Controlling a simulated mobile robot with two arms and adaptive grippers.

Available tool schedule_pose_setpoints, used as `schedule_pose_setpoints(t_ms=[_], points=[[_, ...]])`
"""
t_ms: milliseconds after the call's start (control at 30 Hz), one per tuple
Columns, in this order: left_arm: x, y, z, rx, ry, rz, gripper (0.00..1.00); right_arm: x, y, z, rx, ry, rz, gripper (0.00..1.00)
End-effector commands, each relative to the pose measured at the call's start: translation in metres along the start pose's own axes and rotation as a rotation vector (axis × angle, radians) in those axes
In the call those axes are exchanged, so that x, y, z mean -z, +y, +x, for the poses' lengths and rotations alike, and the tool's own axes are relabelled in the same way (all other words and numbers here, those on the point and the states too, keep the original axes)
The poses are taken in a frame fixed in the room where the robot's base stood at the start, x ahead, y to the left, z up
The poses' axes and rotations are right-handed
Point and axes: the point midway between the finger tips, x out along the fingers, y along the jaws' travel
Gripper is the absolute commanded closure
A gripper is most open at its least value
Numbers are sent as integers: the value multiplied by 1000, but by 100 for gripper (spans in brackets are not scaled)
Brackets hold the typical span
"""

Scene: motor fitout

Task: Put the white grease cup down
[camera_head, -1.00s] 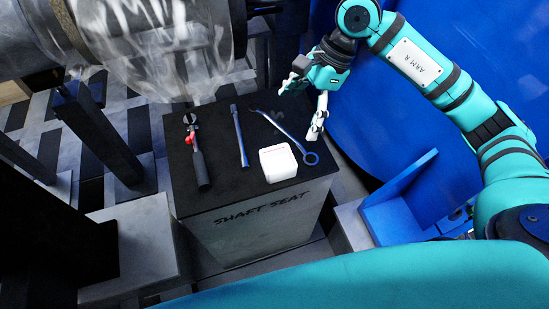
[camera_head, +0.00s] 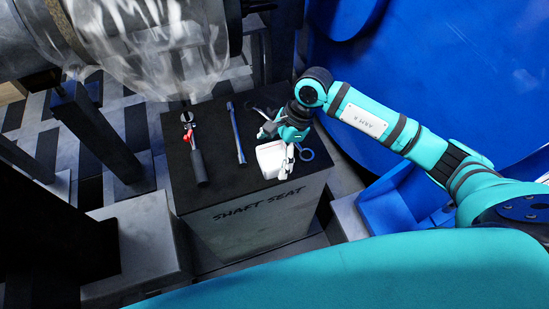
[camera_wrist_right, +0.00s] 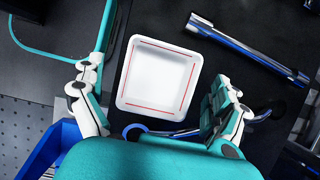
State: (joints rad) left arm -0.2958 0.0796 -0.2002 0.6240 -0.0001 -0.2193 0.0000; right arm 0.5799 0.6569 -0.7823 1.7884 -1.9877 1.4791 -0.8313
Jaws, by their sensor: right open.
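The white grease cup (camera_head: 273,159) stands on the right front part of the dark top of the block marked SHAFT SEAT (camera_head: 255,199). In the right wrist view the cup (camera_wrist_right: 158,78) is a rounded square seen from above, with thin red lines inside its edge. My right gripper (camera_head: 277,147) is over the cup, partly hiding it. In the wrist view its open fingers (camera_wrist_right: 155,112) are on either side of the cup's near end, with a gap to the cup on the left and a narrow one on the right. My left gripper is not in view.
A blue ring-ended wrench (camera_head: 306,154) lies right of the cup, partly under my right gripper. A blue-grey bar tool (camera_head: 237,133) and a black-handled tool with a red part (camera_head: 195,150) lie to the left. A blue bracket (camera_head: 395,207) stands right of the block.

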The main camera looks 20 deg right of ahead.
Motion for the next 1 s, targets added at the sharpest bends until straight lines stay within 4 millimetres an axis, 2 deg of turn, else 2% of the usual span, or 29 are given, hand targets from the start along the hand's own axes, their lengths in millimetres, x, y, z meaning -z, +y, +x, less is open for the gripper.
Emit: schedule_pose_setpoints(t_ms=[100, 333, 767, 867, 900, 1000], points=[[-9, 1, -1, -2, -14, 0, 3, -1, 0, 10, 1, -2, 0, 0], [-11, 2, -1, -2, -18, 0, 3, 0, 0, 12, 1, 0, -1, 0], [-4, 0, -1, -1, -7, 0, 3, -1, 0, 11, 1, 0, -1, 55], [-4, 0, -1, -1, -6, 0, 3, -1, 0, 11, 2, -1, -1, 58], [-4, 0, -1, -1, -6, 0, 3, -1, 0, 11, 2, -1, -1, 63], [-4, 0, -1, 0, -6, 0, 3, -1, 0, 11, 1, -1, -1, 63]])
